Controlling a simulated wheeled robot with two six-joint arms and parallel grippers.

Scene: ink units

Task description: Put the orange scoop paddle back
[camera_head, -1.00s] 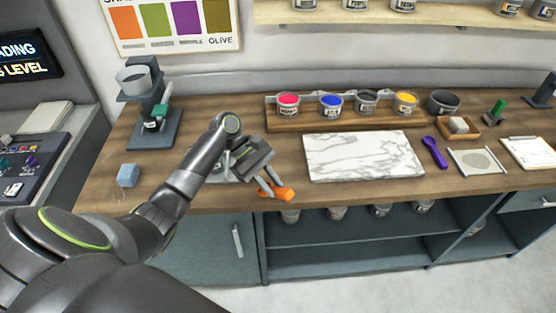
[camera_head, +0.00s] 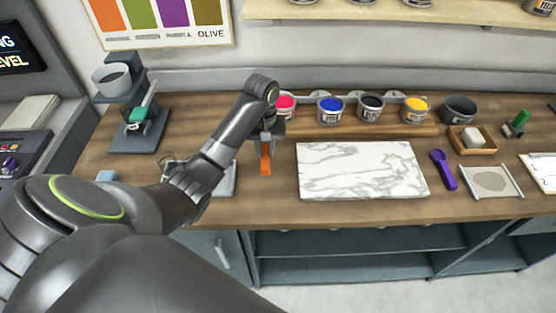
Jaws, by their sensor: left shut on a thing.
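The orange scoop paddle (camera_head: 265,160) hangs upright below my left gripper (camera_head: 266,138), which is shut on its upper part. The paddle is over the wooden counter, left of the white marble slab (camera_head: 360,170) and in front of the pink paint tub (camera_head: 286,105). I cannot tell whether its lower end touches the counter. My left forearm comes in from the left and hides part of the counter and a grey plate (camera_head: 226,182) behind it. My right gripper is not in view.
Blue, black and yellow paint tubs (camera_head: 330,110) stand on a wooden rack along the back, with a dark bowl (camera_head: 459,108) to their right. A purple scoop (camera_head: 444,170) lies right of the slab. A scale-like stand (camera_head: 138,138) with a green-handled tool is at the left.

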